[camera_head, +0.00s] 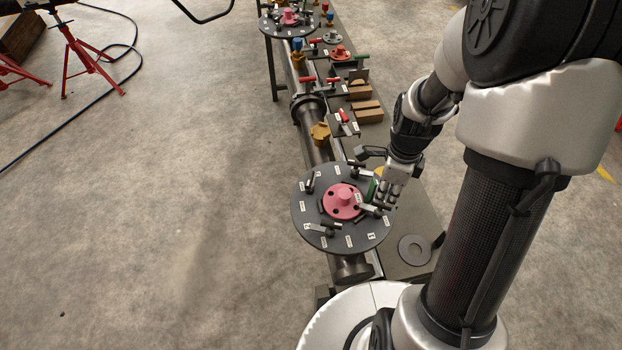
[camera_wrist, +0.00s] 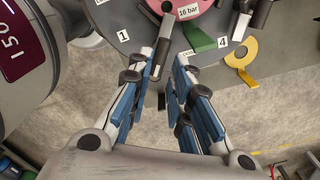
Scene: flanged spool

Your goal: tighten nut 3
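A dark round plate (camera_head: 310,234) with white labels surrounds a pink flange (camera_head: 343,201). Grey lever-like pieces, one of them a lever (camera_head: 327,229), stand around the flange. My gripper (camera_head: 377,198) is low over the plate's right edge. In the wrist view the plate (camera_wrist: 132,20) carries labels 1 and 4, and the pink flange (camera_wrist: 186,8) reads 16 bar. My gripper (camera_wrist: 170,62) is open, with floor visible between its blue pads. A grey bar (camera_wrist: 163,42) lies near the left fingertip; I cannot tell whether they touch. No label 3 or nut 3 can be made out.
A green tag (camera_wrist: 200,40) and a yellow ring tag (camera_wrist: 242,54) lie just beyond the right finger. Behind, a long pipe (camera_head: 316,146) leads to another round plate (camera_head: 272,28).

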